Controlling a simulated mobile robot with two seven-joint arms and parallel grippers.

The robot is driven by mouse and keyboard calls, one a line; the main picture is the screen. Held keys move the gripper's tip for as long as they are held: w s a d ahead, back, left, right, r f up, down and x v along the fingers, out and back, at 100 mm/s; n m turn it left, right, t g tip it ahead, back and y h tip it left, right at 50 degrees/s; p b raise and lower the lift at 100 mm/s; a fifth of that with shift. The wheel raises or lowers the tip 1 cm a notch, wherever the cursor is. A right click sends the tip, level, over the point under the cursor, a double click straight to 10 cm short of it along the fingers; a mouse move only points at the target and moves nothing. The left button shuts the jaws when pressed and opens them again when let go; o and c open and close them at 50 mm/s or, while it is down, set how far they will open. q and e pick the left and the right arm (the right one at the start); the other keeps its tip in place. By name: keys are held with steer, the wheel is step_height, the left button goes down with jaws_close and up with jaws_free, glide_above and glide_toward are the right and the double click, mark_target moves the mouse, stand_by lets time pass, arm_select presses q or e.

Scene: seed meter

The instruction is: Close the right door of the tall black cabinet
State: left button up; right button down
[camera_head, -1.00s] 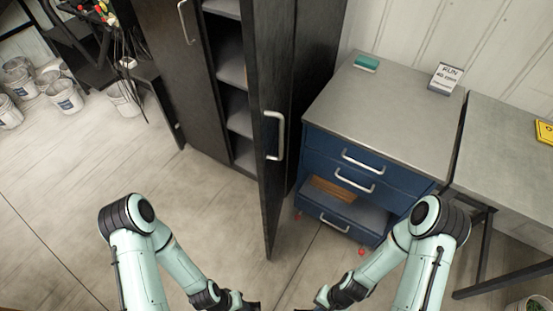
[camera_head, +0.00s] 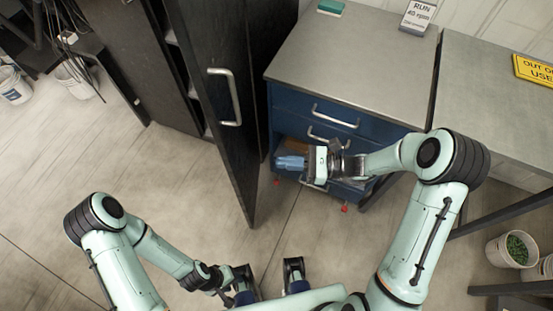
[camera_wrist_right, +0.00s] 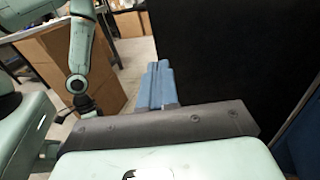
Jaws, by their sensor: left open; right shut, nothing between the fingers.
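The tall black cabinet (camera_head: 123,45) stands at the upper left in the head view. Its right door (camera_head: 200,45) stands open, swung out toward me, with a silver bar handle (camera_head: 226,97) on its outer face. My right gripper (camera_head: 290,162) is shut and empty. It is to the right of the door, on the handle side, with its blue fingers pointing left toward the door and a visible gap between. In the right wrist view the shut fingers (camera_wrist_right: 160,85) show beside a large black panel (camera_wrist_right: 225,50), likely the door. My left gripper (camera_head: 269,281) is open and empty, low in the head view.
A blue drawer unit (camera_head: 290,105) with a grey top stands right of the door, close behind my right gripper; its lowest drawer is partly hidden. A grey table (camera_head: 490,95) is further right, with a bucket (camera_head: 510,248) near it.

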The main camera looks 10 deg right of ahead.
mark_target(231, 160)
steer(key=x, duration=1.2)
